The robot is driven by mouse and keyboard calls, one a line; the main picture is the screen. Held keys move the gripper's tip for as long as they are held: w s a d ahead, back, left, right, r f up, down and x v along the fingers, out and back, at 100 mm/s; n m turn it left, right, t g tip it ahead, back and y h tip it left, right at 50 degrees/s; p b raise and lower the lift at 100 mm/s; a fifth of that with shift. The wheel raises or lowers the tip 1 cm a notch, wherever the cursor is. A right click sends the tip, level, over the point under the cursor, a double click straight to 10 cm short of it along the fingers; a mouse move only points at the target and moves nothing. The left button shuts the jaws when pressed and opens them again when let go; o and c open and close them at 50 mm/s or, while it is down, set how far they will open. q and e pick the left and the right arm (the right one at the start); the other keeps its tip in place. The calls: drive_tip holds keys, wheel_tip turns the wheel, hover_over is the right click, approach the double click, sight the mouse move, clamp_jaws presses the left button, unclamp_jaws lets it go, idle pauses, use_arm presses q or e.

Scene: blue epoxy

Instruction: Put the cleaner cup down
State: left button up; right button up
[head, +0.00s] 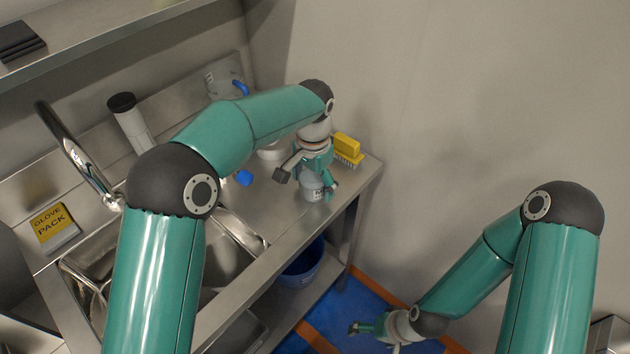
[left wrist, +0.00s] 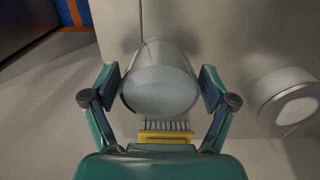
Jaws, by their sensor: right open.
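The cleaner cup (head: 312,190), a small pale grey cup with a dark label, is upright on the steel counter near its right end. In the left wrist view the cup (left wrist: 160,85) sits between my left fingers. My left gripper (head: 306,181) points down around the cup, its fingers spread to either side; it also shows in the left wrist view (left wrist: 160,88). The fingers look apart from the cup, with a clear gap on the left finger's side in the head view. My right gripper (head: 376,330) is open and empty, low over the blue floor.
A yellow brush (head: 347,149) lies just behind the cup, and a white cup (left wrist: 285,100) stands beside it. A blue cap (head: 244,178) is nearby. The sink (head: 225,250), faucet (head: 75,150) and glove pack (head: 52,226) are left. A blue bucket (head: 301,268) is below.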

use_arm(q)
drive_tip(key=shift+r, duration=0.15)
wheel_tip(320, 180, up, 12)
drive_tip(key=p, duration=0.1)
idle(0.6)
idle(0.4)
